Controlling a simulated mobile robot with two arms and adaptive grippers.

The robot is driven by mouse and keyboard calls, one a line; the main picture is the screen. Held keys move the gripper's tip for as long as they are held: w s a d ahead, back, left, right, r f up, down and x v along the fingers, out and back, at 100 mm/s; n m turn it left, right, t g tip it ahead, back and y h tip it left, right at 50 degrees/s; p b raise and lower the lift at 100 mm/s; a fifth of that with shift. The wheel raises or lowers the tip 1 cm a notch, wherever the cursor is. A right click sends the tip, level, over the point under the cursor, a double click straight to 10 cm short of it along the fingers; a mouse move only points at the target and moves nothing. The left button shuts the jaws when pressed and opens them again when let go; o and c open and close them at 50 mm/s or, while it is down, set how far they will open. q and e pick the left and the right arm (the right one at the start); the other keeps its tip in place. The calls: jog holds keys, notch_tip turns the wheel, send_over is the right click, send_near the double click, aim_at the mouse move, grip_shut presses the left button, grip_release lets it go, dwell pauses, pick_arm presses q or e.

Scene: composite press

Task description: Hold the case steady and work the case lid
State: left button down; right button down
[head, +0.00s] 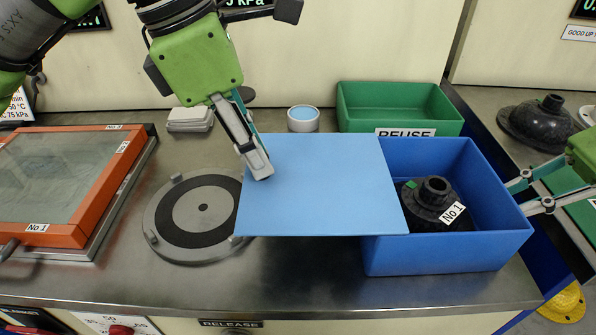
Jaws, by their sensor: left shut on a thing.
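The blue case (448,256) stands open on the bench at right of centre. A black round part with a neck (418,208) and a "No 1" label sits inside it. The flat, lighter blue lid (320,190) extends left from the case and covers its left side; whether it is joined there is hidden. My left gripper (258,170) is shut on the lid near its left edge. My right gripper (521,196) is at the case's right wall, with its two fingers apart at the rim. I cannot tell if they grip the wall.
A grey disc fixture (166,221) lies partly beneath the lid's left edge. An orange frame (70,236) is at left. A green REUSE bin (400,104), a small blue-topped cup (303,118) and white pads (190,120) stand behind. The front bench strip is clear.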

pick_arm(q)
send_near(388, 173)
jog(key=shift+a+x, duration=0.25)
jog(key=shift+x, duration=1.1)
jog(key=shift+a+x, duration=0.2)
jog(key=shift+x, duration=1.1)
jog(key=shift+d+f, duration=0.15)
jog(key=shift+d, duration=0.3)
dwell(0.4)
jog(key=c, duration=1.8)
grip_release()
jog(key=shift+c, duration=0.2)
jog(key=v, duration=1.2)
